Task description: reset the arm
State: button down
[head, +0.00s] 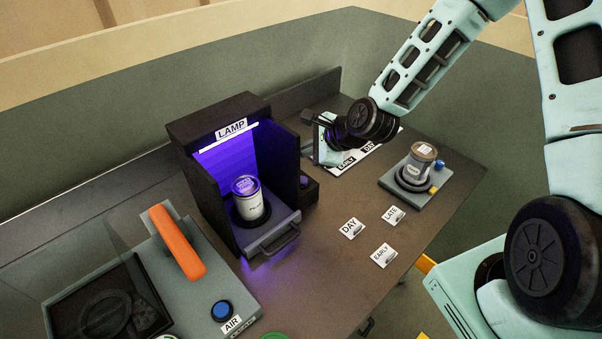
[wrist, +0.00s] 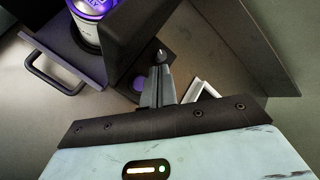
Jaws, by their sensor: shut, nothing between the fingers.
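My gripper (wrist: 162,62) is shut and empty, its narrow fingers together in the wrist view. In the head view my arm comes in from the upper right, and its hand is low over the back of the table, just right of the black lamp box (head: 207,118). The box's dark side wall (wrist: 145,35) is close by the fingers in the wrist view. I cannot tell whether they touch anything.
A jar (head: 249,199) stands in the purple-lit lamp box, above a handled drawer (head: 272,234). Another jar (head: 418,160) stands on a grey base (head: 415,198) at right. DAY (head: 351,228), LATE (head: 394,215) and EARLY (head: 384,255) tags lie in front. An orange-handled machine (head: 178,242) is at left.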

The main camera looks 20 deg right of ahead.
dwell(0.4)
jog(key=s+d+r+n+g+h, duration=0.25)
jog(key=s+d+r+n, duration=0.35)
jog(key=s+n, duration=0.3)
jog(key=s+d+r+n+g+h, duration=0.25)
jog(key=s+d+r+n, duration=0.35)
jog(key=n, duration=0.5)
jog(key=s+a+f+n+g+b, duration=0.1)
jog(key=s+a+f+n+b, duration=0.2)
jog(key=s+a, duration=0.4)
jog(key=s+a+f+n+g+b, duration=0.1)
jog(key=s+a+f+n+b, duration=0.3)
jog(key=s+a, duration=0.4)
jog(key=a+n+b, duration=0.1)
jog(key=a+b, duration=0.1)
jog(key=a, duration=0.2)
jog(key=shift+g, duration=0.3)
